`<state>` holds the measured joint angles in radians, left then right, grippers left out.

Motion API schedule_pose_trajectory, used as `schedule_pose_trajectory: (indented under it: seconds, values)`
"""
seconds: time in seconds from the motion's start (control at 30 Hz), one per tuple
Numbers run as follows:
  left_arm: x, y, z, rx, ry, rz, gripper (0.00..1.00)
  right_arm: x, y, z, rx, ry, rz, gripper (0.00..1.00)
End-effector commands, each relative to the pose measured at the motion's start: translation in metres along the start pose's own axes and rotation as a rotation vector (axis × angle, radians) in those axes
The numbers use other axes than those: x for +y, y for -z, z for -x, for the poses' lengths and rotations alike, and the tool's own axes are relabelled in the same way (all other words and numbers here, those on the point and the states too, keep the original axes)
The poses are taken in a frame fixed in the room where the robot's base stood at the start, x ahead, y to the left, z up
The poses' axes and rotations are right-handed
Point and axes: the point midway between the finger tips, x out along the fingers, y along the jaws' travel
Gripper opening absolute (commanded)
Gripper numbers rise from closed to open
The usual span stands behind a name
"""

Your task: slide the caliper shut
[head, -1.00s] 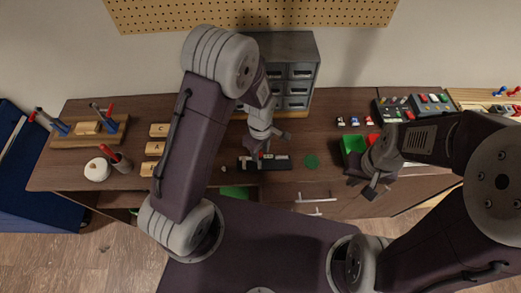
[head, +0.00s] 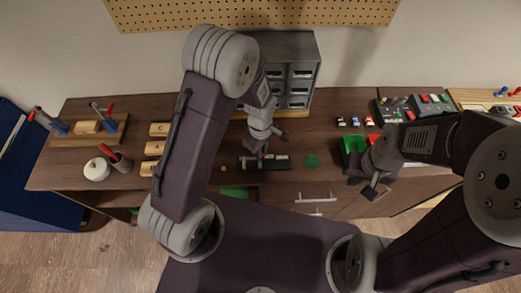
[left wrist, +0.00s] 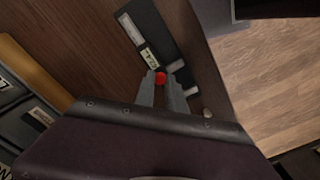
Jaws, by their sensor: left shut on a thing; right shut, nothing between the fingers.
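The caliper (head: 280,163) lies flat near the front edge of the workbench, a dark bar with pale parts. In the left wrist view the caliper (left wrist: 146,24) shows a small light display and a red knob (left wrist: 160,78). My left gripper (head: 258,153) points down onto the caliper. In its wrist view the left gripper (left wrist: 163,82) is shut on the red knob, and its fingers hide part of the caliper. I cannot tell how wide the caliper's jaws stand. My right gripper (head: 371,190) is shut and empty, at the bench's front edge, well right of the caliper.
A grey drawer cabinet (head: 300,52) stands behind the caliper. A green disc (head: 311,161) lies just to its right. Green and red bins (head: 353,146) are by my right arm. Wooden blocks (head: 158,130) and a white round pot (head: 97,169) are at left.

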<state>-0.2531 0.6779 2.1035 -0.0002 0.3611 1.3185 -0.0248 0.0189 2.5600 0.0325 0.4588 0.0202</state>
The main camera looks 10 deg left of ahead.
Motion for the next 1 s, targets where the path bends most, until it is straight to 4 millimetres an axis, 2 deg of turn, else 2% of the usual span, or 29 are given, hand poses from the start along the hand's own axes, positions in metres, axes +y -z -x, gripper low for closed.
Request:
schedule_pose_trajectory:
  seconds: [0.83,1.0]
  values:
    - [0.002,0.001,0.003,0.001,-0.005,0.001,0.0,0.0,0.0,0.001,0.0,0.0,0.0,0.0]
    - [-0.013,0.017,0.003,0.001,-0.005,0.007,0.0,0.0,0.0,0.002,0.0,0.0,0.0,0.0]
